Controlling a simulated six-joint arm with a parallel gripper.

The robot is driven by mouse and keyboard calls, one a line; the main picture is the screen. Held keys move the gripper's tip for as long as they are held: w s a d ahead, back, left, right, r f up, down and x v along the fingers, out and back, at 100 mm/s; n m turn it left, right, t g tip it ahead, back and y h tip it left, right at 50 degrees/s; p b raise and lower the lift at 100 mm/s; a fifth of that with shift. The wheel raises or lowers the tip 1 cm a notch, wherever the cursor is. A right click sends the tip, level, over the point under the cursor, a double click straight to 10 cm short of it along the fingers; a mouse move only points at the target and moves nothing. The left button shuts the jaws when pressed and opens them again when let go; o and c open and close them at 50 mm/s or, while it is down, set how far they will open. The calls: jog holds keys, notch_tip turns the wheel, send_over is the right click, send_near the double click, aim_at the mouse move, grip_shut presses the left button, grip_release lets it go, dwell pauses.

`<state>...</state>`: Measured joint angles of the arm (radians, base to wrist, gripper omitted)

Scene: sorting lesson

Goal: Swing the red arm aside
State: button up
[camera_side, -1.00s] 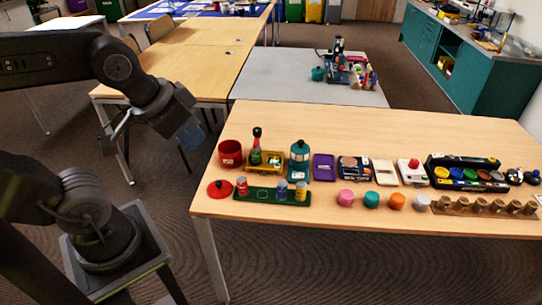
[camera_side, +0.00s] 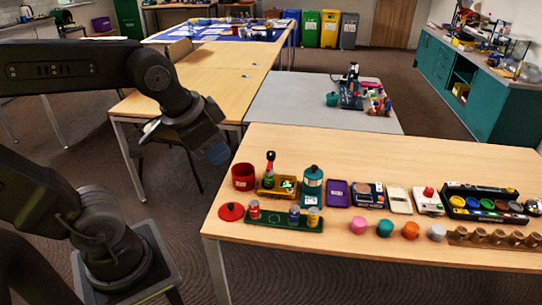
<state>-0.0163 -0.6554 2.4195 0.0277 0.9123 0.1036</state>
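I cannot make out a red arm on anything in this view. My gripper (camera_side: 214,150) hangs off the left end of the front wooden table, pointing down, short of the objects there. It is small and dark blue-grey, and its fingers cannot be told apart. It seems to touch nothing. The nearest red things are a red pot (camera_side: 243,184), a flat red lid (camera_side: 231,212) and a dark green bottle with a red label (camera_side: 270,172). A white box with a red button (camera_side: 428,203) stands further right.
A green tray (camera_side: 284,233) with small jars lies at the table's front left. A teal canister (camera_side: 312,180), purple box (camera_side: 338,193) and black tray of coloured cups (camera_side: 487,214) form a row. Coloured knobs line the front. The table's back strip (camera_side: 400,155) is clear.

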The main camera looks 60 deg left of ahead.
jog(key=o, duration=0.4)
jog(key=w+a+m, duration=0.1)
jog(key=w, duration=0.2)
jog(key=w+a+r+m+g, duration=0.1)
jog(key=w+m, duration=0.1)
jog(key=w, duration=0.1)
jog(key=w+a+m+y, duration=0.1)
jog(key=w, duration=0.2)
jog(key=shift+w+a+r+g, duration=0.15)
jog(key=shift+w+a+g, duration=0.15)
jog(key=shift+a, duration=0.1)
jog(key=shift+o, duration=1.1)
jog(key=w+a+f+m, duration=0.1)
jog(key=w+a+m, duration=0.1)
jog(key=w, duration=0.2)
jog(key=w+a+f+m+g+y, duration=0.1)
jog(key=w+a+m, duration=0.1)
jog(key=w, duration=0.3)
jog(key=shift+a+f+m, duration=0.3)
jog(key=shift+a+m, duration=0.1)
jog(key=shift+a, duration=0.15)
jog(key=m+g+y, duration=0.2)
jog(key=m+g, duration=0.1)
jog(key=m, duration=0.5)
send_over(271, 153)
jog(key=d, duration=0.5)
notch_tip(271, 153, down, 14)
jog(key=x, duration=1.3)
jog(key=shift+w, duration=0.15)
jog(key=c, duration=0.9)
